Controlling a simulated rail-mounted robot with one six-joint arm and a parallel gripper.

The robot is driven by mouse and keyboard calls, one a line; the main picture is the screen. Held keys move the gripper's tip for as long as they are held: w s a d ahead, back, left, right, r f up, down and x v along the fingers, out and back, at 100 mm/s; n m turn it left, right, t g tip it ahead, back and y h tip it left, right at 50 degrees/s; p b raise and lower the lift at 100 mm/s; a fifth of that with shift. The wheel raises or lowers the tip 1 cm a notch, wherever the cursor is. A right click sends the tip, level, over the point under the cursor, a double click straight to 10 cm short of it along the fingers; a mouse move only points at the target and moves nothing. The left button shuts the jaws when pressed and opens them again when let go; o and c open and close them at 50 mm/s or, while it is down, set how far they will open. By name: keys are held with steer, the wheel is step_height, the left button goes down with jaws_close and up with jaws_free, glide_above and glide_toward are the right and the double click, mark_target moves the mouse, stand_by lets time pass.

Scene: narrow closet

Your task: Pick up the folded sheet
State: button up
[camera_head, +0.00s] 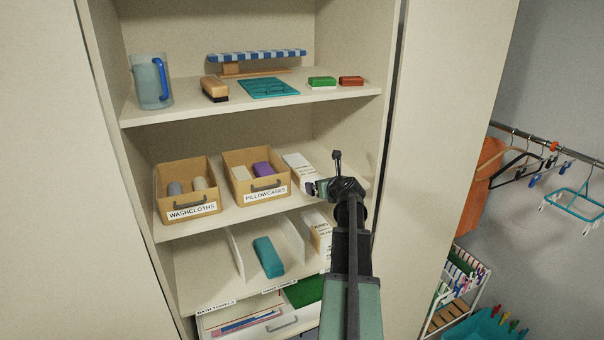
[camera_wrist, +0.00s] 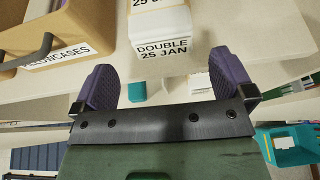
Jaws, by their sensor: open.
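A white folded sheet (camera_head: 297,162) lies on the middle shelf, right of the pillowcases bin; my gripper partly hides its front end. A second white folded sheet (camera_head: 317,226) with a "KING" label lies on the shelf below. My gripper (camera_head: 324,174) is in front of the middle shelf, at the upper sheet's near end. In the wrist view its purple fingers (camera_wrist: 163,76) are spread apart with nothing held, just short of the sheet's labelled end.
The pillowcases bin (camera_head: 240,188) stands close to the sheet's left, with the washcloths bin (camera_head: 187,213) beyond it. The closet's right wall (camera_head: 392,90) is close on the right. A teal towel (camera_head: 268,257) lies on the lower shelf. A rail with hangers (camera_head: 545,146) is outside.

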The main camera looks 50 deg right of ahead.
mark_target(312, 178)
steer(key=b+x, duration=0.1)
steer(key=x, duration=0.3)
steer(key=shift+s+f, duration=0.1)
steer(key=shift+f, duration=0.05)
steer(key=shift+w+d+f, duration=0.1)
steer(key=shift+w+d, duration=0.15)
steer(key=shift+w, duration=0.3)
steer(key=b+x, duration=0.2)
steer(key=x, duration=0.2)
steer(key=shift+w+d, duration=0.1)
steer(key=shift+w, duration=0.2)
steer(key=shift+s, duration=0.1)
steer(key=shift+c, duration=0.6)
steer(key=c, duration=0.9)
steer(key=shift+c, duration=0.2)
